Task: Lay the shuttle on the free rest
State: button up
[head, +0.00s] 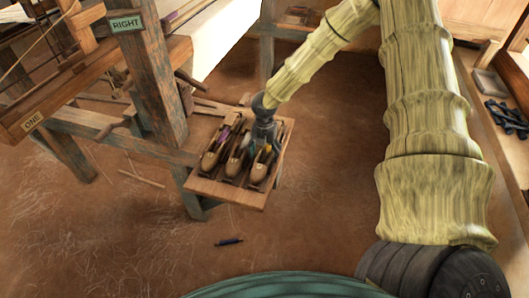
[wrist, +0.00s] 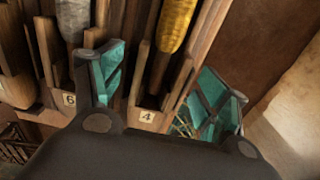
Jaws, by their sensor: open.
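Several wooden shuttles lie side by side on a wooden rack (head: 225,192). A left shuttle (head: 211,158), a middle shuttle (head: 234,164) and a right shuttle (head: 259,172) show in the head view. My gripper (head: 257,146) is low over the rack's right part. In the wrist view my gripper (wrist: 163,88) is open, its teal fingers apart on either side of the slot labelled 4 (wrist: 147,116). A yellow bobbin (wrist: 176,22) shows beyond that slot, and a white bobbin (wrist: 73,20) is beyond the slot labelled 6 (wrist: 69,99). I cannot tell which rest is free.
The loom post (head: 148,70) with a RIGHT sign (head: 126,24) stands left of the rack. A beam marked ONE (head: 32,121) is at far left. A dark pen-like object (head: 229,242) lies on the open floor. Dark items (head: 505,118) lie on a right-hand ledge.

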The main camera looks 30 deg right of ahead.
notch_tip(320, 180, up, 8)
jog(key=p, duration=0.6)
dwell(0.7)
dwell(0.4)
